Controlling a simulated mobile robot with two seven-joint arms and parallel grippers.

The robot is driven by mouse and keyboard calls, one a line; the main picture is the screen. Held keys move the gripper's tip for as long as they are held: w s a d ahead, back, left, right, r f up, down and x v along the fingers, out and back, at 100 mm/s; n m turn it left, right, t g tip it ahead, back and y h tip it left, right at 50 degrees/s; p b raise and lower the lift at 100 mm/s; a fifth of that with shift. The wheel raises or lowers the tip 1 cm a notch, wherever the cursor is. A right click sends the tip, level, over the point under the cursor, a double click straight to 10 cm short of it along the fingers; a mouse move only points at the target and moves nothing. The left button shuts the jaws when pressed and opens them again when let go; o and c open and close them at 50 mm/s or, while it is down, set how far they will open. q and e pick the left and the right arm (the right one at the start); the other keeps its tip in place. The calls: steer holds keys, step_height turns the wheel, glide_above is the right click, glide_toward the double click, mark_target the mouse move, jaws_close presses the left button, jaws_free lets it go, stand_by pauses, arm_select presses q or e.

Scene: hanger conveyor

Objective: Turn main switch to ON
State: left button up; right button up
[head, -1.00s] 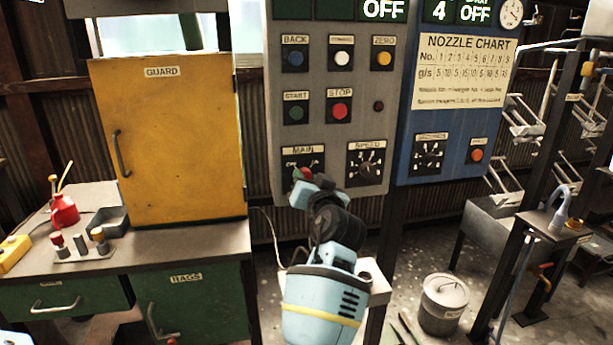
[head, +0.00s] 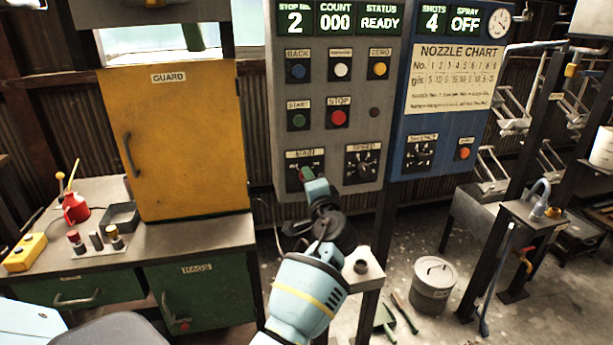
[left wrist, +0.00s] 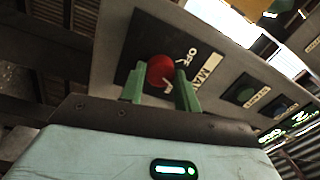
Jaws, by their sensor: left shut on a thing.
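The main switch is a red knob (left wrist: 160,71) on a dark plate, with OFF and part of the MAIN label readable beside it in the left wrist view. The panel display (head: 336,20) reads stop 2, count 000, status READY. My right gripper is not in view.
The speed dial (head: 362,163) is just right of the switch. START (head: 298,119) and STOP (head: 339,118) buttons are above. A blue panel (head: 445,120) adjoins on the right. The yellow guard cabinet (head: 185,150) stands left.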

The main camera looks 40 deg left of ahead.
arm_select(q)
steer(key=shift+r+m+p, duration=0.1)
steer(key=shift+m+p, duration=1.05)
steer(key=shift+m, duration=1.35)
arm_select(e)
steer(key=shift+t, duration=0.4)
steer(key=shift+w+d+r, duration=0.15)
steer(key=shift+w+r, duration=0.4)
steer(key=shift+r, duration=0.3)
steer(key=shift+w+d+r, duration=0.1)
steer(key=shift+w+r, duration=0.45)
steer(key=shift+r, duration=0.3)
arm_select(q)
steer(key=o, duration=1)
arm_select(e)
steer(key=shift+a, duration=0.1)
arm_select(q)
steer(key=shift+v, duration=3.85)
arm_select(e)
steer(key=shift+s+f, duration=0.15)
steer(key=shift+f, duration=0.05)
arm_select(q)
steer(key=shift+s, duration=0.1)
